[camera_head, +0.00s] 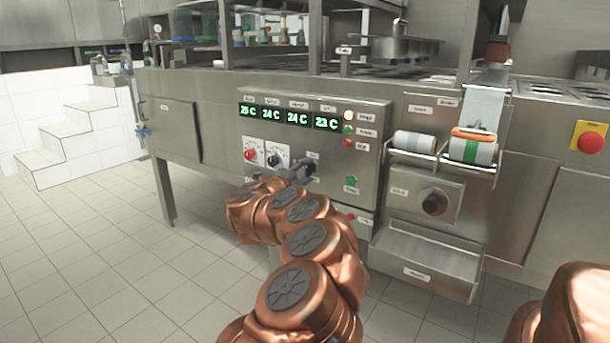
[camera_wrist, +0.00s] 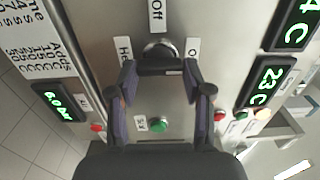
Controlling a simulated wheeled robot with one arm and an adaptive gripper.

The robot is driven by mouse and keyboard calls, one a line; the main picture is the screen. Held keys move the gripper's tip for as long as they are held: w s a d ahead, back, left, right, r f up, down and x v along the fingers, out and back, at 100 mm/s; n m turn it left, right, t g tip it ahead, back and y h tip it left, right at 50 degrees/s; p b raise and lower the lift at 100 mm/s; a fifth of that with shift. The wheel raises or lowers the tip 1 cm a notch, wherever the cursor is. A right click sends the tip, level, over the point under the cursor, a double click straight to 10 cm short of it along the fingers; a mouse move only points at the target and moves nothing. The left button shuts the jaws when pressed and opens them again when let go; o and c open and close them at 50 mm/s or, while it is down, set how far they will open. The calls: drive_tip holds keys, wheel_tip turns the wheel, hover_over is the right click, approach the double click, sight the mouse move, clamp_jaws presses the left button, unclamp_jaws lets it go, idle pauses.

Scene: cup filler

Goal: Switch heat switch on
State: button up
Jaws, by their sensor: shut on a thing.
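The heat switch (camera_wrist: 159,50) is a rotary switch with a metal collar and a dark handle on the steel control panel. In the wrist view it is at the top middle. An "Off" label stands above it, a label starting "He" at its left and another label at its right. My gripper (camera_wrist: 160,70) has one dark finger on each side of the switch handle and is shut on it. In the head view my gripper (camera_head: 296,172) is at the lower middle of the panel, and it and my arm hide much of the switch. The handle's exact angle is hard to tell.
The control panel (camera_head: 330,140) carries green temperature displays (camera_head: 297,118), a red knob (camera_head: 250,155), a black knob (camera_head: 273,160) and a green button (camera_head: 351,181). A red emergency stop (camera_head: 590,142) is at the right. A metal tray (camera_head: 425,262) juts out below the panel's right.

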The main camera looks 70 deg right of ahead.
drive_tip(key=shift+f, duration=0.1)
drive_tip(key=o, duration=1.2)
drive_tip(key=shift+c, duration=0.2)
drive_tip(key=shift+a, duration=0.1)
drive_tip(key=v, duration=1.2)
